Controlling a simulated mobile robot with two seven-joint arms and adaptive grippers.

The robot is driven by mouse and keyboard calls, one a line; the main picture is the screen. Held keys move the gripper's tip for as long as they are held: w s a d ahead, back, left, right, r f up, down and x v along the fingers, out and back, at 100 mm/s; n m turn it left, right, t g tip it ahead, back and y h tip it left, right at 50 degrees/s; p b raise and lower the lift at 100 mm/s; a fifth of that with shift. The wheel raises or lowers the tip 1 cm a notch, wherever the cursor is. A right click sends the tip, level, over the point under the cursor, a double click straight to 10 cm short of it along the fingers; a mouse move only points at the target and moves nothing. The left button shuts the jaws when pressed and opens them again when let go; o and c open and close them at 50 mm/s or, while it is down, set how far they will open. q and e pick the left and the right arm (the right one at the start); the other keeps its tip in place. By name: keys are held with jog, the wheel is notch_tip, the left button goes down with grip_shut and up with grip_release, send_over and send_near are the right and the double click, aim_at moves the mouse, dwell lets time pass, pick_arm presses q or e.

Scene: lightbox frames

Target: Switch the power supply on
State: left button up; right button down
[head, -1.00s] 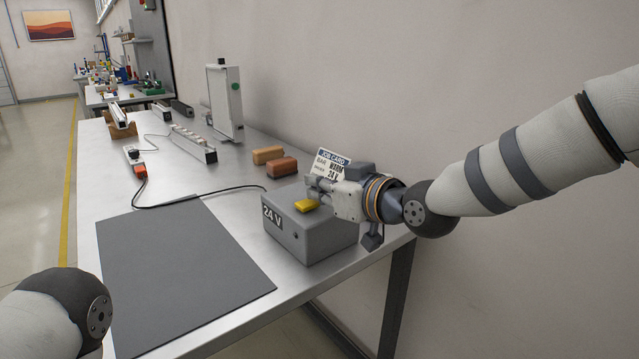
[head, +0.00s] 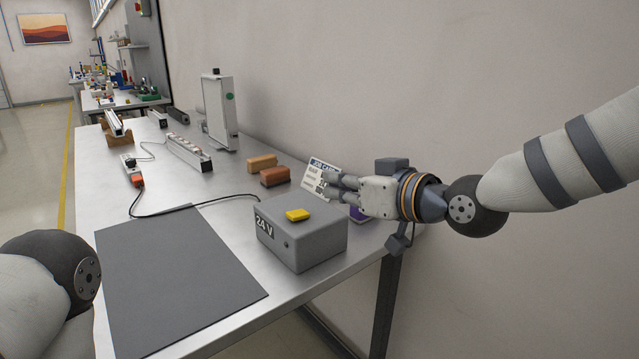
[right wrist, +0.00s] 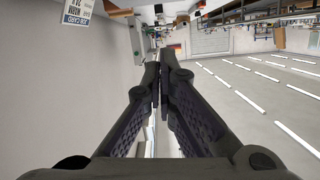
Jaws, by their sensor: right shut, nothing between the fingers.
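The power supply (head: 301,244) is a grey box marked "24 V" near the right front of the bench. A yellow switch (head: 297,214) sits on its top, uncovered and in plain view. I cannot tell from its look whether the switch is on. My right gripper (head: 328,183) is shut and empty, above and to the right of the box, apart from the switch. Its closed fingers also show in the right wrist view (right wrist: 160,72). On the left only part of my left arm shows; its gripper is out of the picture.
A job card (head: 318,174) stands behind the right fingers. A dark mat (head: 170,285) lies left of the box. Orange and brown blocks (head: 275,175) lie behind. The wall is close on the right.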

jog(key=shift+v, duration=1.4)
jog(key=shift+w+d+f, duration=0.1)
jog(key=shift+d, duration=0.05)
